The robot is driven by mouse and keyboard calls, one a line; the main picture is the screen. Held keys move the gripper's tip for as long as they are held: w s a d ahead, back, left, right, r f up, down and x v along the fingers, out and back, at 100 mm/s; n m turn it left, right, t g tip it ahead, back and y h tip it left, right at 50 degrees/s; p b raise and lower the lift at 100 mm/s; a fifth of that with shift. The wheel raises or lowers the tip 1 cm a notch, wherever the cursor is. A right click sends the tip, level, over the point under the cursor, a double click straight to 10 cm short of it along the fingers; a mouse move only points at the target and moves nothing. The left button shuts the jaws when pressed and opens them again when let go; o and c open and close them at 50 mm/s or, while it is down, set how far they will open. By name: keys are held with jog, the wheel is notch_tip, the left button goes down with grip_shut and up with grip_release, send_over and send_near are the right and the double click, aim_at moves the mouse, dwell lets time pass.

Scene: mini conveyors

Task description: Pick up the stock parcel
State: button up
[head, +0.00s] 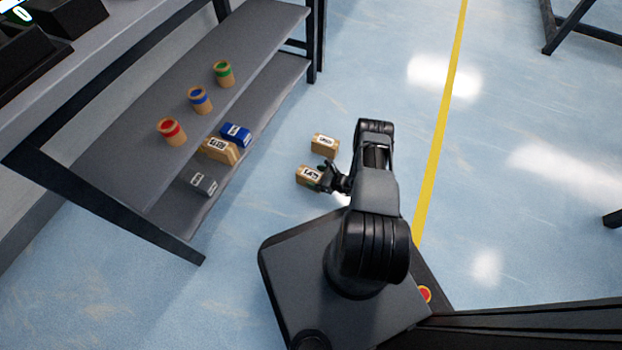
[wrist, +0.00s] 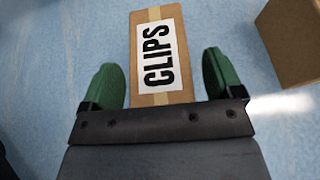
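A cardboard parcel labelled CLIPS (wrist: 158,55) lies on the floor in front of my gripper (wrist: 161,75). In the head view this parcel (head: 310,176) is the nearer of two boxes by the gripper (head: 328,178). My green fingers are open, one on each side of its near end, with gaps visible in the wrist view. A second cardboard box (head: 325,145) stands just behind it; its label is too small to read, and its plain side shows in the wrist view (wrist: 290,42). I cannot read the word stock on any box.
A grey shelf rack (head: 255,35) stands at left. Its upper shelf holds red (head: 171,131), blue (head: 200,99) and green (head: 223,73) banded cans. The lower shelf holds a cardboard box (head: 220,150), a blue box (head: 236,134) and a grey box (head: 199,182). Floor beyond the boxes is clear.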

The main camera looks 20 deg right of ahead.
jog(key=c, duration=1)
jog(key=shift+r, duration=0.15)
